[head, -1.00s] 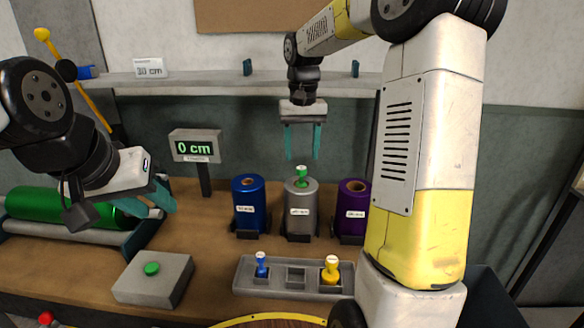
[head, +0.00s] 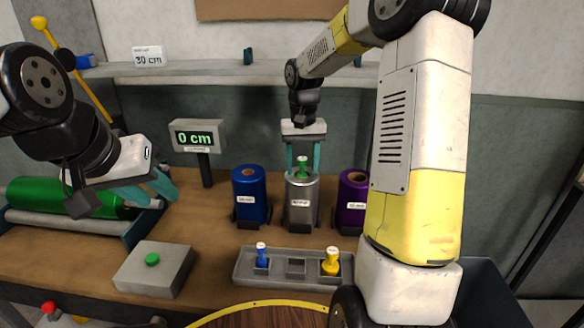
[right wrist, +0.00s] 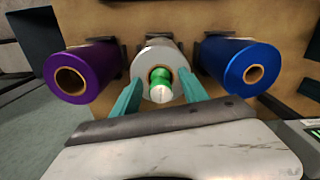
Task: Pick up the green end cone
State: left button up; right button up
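The green end cone (head: 302,167) stands upright in the top of the silver foil roll (head: 301,202). It also shows in the right wrist view (right wrist: 160,84), seated in the end of that roll (right wrist: 158,60). My right gripper (head: 302,172) points down over it, with teal fingers on either side of the cone. The fingers are apart, and gaps to the cone show in the right wrist view (right wrist: 162,98). My left gripper (head: 158,190) is at the left, far from the cone; its fingers look apart and nothing is seen between them.
A blue roll (head: 250,196) and a purple roll (head: 350,205) flank the silver one. In front is a grey tray (head: 296,281) with a blue cone (head: 261,254) and a yellow cone (head: 331,262). A grey button box (head: 153,270) and a display post (head: 198,137) stand left.

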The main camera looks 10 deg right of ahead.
jog(key=c, duration=1.1)
jog(key=shift+r, duration=0.1)
